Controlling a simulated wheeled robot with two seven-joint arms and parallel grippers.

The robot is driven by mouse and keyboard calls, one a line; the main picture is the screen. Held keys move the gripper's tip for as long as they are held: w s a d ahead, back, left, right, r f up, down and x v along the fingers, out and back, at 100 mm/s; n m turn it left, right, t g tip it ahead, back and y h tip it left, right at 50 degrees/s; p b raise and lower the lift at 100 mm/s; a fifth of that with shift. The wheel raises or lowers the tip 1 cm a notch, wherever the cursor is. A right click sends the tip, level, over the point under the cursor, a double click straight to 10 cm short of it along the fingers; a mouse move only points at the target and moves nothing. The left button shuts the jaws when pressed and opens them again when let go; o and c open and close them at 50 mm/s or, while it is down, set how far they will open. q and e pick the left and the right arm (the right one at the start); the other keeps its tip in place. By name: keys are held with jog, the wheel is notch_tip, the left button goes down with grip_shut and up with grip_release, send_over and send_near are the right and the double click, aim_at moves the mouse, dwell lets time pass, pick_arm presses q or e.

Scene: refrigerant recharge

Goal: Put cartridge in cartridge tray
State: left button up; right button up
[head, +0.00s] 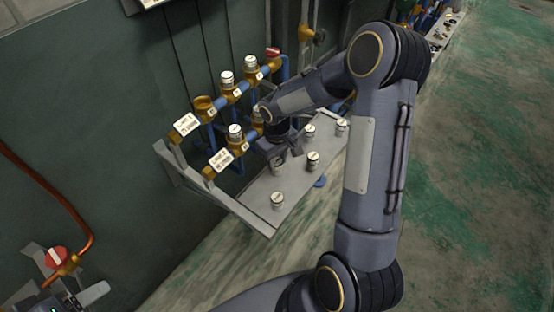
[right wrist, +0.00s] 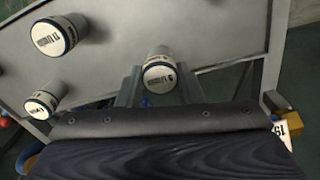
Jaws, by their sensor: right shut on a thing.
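My right gripper (head: 279,153) is shut on a white-capped cartridge (head: 278,164) over the back left part of the grey tray (head: 250,208). In the right wrist view the cartridge (right wrist: 158,73) sits upright between the two fingers, its printed white end facing the camera. I cannot tell whether its base touches the tray. Other cartridges stand on the tray: one near the front (head: 277,201), one in the middle (head: 313,160) and two further back.
Blue pipes with brass fittings behind the tray hold more white-capped cartridges (head: 227,78). One brass socket (head: 204,103) shows no white cap. A wall stands behind, and the green floor (head: 470,190) is open at right.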

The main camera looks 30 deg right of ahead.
jog(key=shift+f, duration=0.3)
jog(key=shift+f, duration=0.25)
jog(key=o, duration=1)
jog(key=shift+r, duration=0.1)
